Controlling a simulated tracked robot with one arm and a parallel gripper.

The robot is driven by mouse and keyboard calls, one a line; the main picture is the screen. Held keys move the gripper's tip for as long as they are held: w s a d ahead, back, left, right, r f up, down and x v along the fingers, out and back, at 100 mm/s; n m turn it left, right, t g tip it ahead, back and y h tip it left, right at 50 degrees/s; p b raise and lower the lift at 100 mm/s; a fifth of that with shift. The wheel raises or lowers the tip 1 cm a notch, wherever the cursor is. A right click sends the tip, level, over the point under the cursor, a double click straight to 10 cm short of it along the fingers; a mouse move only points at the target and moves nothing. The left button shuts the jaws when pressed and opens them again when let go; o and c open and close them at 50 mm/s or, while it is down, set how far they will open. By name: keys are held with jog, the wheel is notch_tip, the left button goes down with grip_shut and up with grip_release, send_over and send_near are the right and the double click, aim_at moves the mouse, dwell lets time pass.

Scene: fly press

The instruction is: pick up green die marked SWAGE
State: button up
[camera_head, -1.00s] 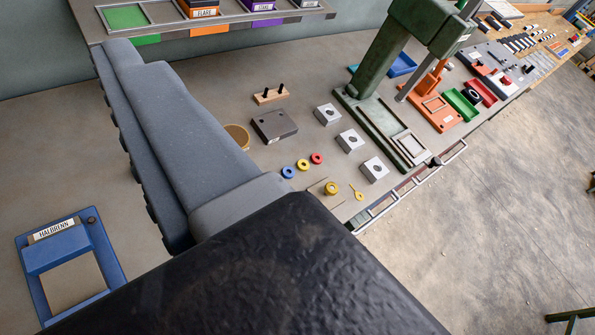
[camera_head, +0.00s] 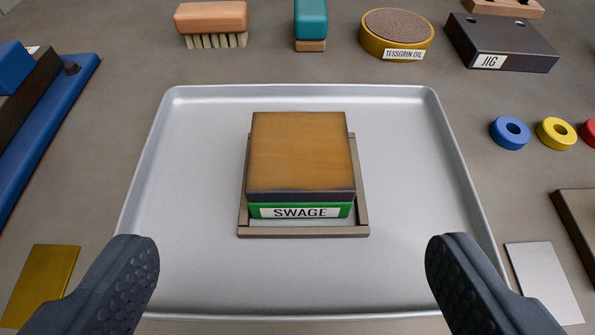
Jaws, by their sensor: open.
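The die marked SWAGE (camera_head: 301,160) has a green base band with a white label, a dark layer above it and a brown top face. It sits inside a low grey-brown frame (camera_head: 303,231) on a silver tray (camera_head: 400,180). My gripper (camera_head: 292,265) is open and empty. Its two dark fingers stand wide apart at the lower left and lower right of the view, on the near side of the die, and do not touch it.
Behind the tray are a brush (camera_head: 211,20), a teal-topped item (camera_head: 310,22), a round TESSGRIN OIL tin (camera_head: 396,38) and a dark JIG block (camera_head: 500,42). A brass plate (camera_head: 42,283) and a silver plate (camera_head: 543,284) flank the tray's near corners. Rings (camera_head: 509,132) lie right.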

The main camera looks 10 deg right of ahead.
aim_at(300, 156)
jog(key=shift+d+x, duration=0.2)
jog(key=shift+x, duration=5.45)
jog(key=shift+s, duration=0.1)
jog(key=shift+c, duration=0.3)
jog(key=c, duration=1.5)
